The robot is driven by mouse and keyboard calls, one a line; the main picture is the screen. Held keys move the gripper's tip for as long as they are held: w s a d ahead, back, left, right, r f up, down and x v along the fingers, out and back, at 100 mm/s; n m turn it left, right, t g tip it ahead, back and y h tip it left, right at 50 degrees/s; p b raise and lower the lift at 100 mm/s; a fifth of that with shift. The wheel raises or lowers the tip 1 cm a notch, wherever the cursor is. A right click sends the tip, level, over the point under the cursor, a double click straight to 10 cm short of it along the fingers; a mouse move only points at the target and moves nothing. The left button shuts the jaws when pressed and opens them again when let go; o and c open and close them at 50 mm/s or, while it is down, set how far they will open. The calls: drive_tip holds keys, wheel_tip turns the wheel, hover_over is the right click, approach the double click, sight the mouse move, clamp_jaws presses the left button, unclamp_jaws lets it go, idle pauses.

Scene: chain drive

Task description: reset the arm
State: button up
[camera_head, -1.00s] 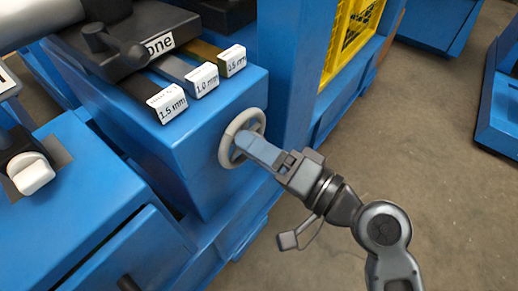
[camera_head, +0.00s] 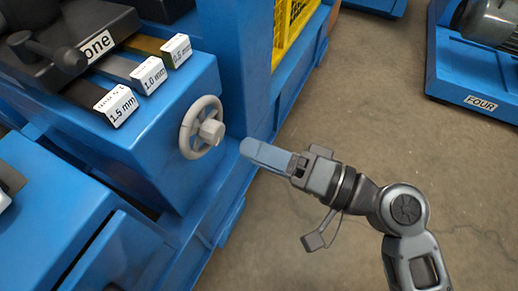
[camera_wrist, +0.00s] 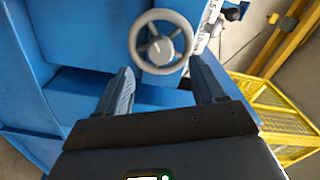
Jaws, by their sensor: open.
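My gripper (camera_head: 248,150) is open and empty, held in the air to the right of a grey handwheel (camera_head: 188,130) in the head view. A clear gap lies between the fingertips and the wheel. In the wrist view my gripper (camera_wrist: 160,85) shows its two fingers spread apart, with the handwheel (camera_wrist: 145,20) ahead of them and nothing between them. The wheel has a rim, spokes and a hub knob, and is mounted on the side of a blue machine block (camera_head: 150,165).
Labelled gauge tabs, such as the 1.5 mm one (camera_head: 117,106), stick out above the block. A yellow mesh guard (camera_head: 290,28) stands behind. A blue base marked FOUR (camera_head: 480,103) is at the upper right. The concrete floor (camera_head: 370,110) around my arm is open.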

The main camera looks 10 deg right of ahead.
drive_tip(key=s+d+f+m+t+h, duration=0.2)
drive_tip(key=s+d+f+h, duration=0.8)
drive_tip(key=s, duration=0.1)
drive_tip(key=s+d+r+n+t+h, duration=0.1)
drive_tip(key=s+d+r+n+h, duration=0.2)
drive_tip(key=s, duration=0.4)
drive_tip(key=s+d+r+n+t+h, duration=0.1)
drive_tip(key=s+d+r+n, duration=0.1)
drive_tip(key=s+r, duration=0.4)
wheel_tip(320, 180, up, 28)
drive_tip(key=s+p, duration=0.1)
drive_tip(key=p, duration=2.7)
drive_tip(key=shift+s+r+p, duration=0.2)
drive_tip(key=shift+p, duration=0.2)
drive_tip(key=shift+d, duration=0.1)
